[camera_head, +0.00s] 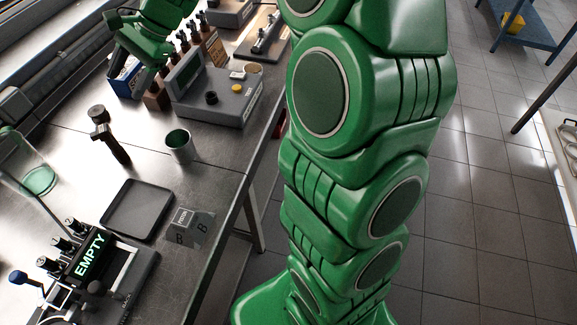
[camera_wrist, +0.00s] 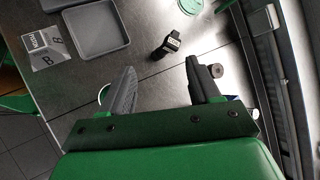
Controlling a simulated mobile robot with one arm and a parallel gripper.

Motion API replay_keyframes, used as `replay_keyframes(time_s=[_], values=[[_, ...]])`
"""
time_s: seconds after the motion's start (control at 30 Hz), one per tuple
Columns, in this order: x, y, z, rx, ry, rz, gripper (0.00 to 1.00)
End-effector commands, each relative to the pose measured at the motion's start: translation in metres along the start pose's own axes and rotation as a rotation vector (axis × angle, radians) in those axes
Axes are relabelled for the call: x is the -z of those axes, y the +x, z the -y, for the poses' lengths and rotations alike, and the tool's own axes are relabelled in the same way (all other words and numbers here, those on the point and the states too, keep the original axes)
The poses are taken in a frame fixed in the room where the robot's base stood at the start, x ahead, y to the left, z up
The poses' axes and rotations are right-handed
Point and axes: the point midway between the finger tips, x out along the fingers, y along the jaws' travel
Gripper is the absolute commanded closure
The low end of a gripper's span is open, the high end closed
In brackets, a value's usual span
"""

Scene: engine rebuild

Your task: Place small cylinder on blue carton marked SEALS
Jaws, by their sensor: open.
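A small open metal cylinder (camera_head: 180,146) with a greenish inside stands upright on the steel bench in the head view. In the wrist view its pale rim (camera_wrist: 103,95) shows partly behind my left finger. A blue and white carton (camera_head: 122,82) stands farther back, partly hidden by my green hand; its marking cannot be read. A bit of blue (camera_wrist: 232,98) shows beside the right finger in the wrist view. My gripper (camera_wrist: 160,86) is open, with nothing between its fingers, above the bench. The cylinder is apart from the carton.
A grey instrument box (camera_head: 218,98) stands right of the carton. Bare bench surrounds the cylinder.

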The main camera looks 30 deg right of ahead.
Motion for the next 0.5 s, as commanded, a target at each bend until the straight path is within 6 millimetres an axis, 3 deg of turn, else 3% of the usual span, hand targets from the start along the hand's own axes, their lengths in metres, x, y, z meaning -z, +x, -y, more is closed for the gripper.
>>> replay_keyframes(time_s=[0.2, 0.5], values=[[-0.034, -0.01, -0.06, -0.118, -0.175, -0.056, 0.38], [-0.063, -0.025, -0.148, -0.293, -0.39, -0.121, 0.38]])
